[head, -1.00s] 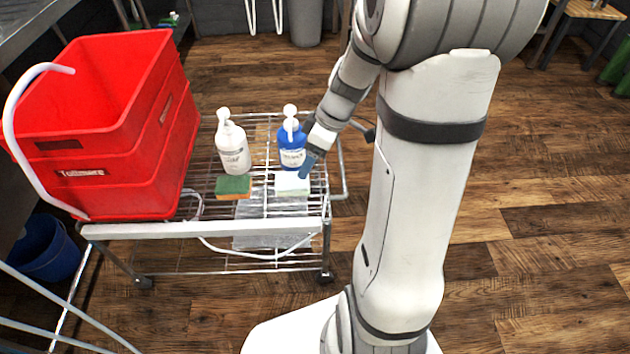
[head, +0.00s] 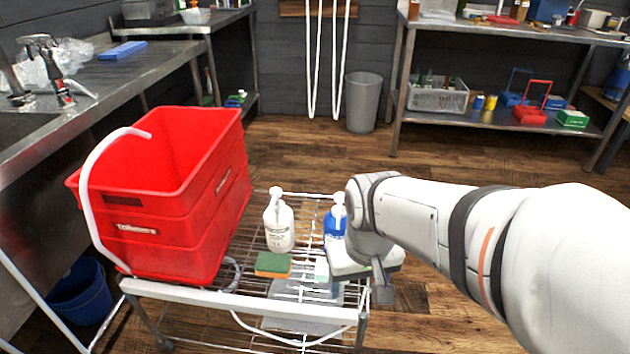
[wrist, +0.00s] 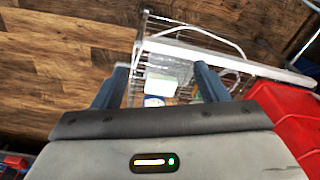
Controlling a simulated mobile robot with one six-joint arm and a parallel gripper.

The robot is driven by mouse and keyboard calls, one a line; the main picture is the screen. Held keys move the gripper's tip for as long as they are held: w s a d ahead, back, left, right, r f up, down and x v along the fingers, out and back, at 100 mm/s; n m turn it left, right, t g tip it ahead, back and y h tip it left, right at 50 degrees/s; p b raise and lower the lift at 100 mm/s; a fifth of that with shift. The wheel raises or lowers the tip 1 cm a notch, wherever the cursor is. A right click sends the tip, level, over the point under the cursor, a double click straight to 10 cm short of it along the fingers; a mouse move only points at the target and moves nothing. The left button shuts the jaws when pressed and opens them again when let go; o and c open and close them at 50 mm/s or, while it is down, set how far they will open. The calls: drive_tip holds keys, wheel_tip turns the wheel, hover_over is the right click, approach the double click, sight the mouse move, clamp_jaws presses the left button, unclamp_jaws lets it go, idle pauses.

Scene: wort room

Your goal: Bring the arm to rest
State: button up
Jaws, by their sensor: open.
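My gripper (wrist: 160,70) is open and empty in the wrist view, with its two blue-grey fingers well apart. In the head view my arm reaches in from the right, and the wrist end of my gripper (head: 382,284) is over the right side of the wire cart (head: 250,297). It partly covers the blue pump bottle (head: 334,222). A pale block (wrist: 161,82) and part of the cart show beyond the fingers in the wrist view, apart from them.
A red crate stack (head: 160,210) with a white hose stands on the cart's left. A white pump bottle (head: 279,226) and a green-orange sponge (head: 273,265) stand beside it. A steel counter (head: 110,80) is at left, a shelf (head: 480,118) at the back right. Floor between is clear.

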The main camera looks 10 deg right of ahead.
wheel_tip(320, 180, up, 30)
drive_tip(key=t+p, duration=0.1)
drive_tip(key=p, duration=2.6)
drive_tip(key=shift+s, duration=0.4)
drive_tip(key=shift+d+f, duration=0.1)
drive_tip(key=shift+c, duration=0.4)
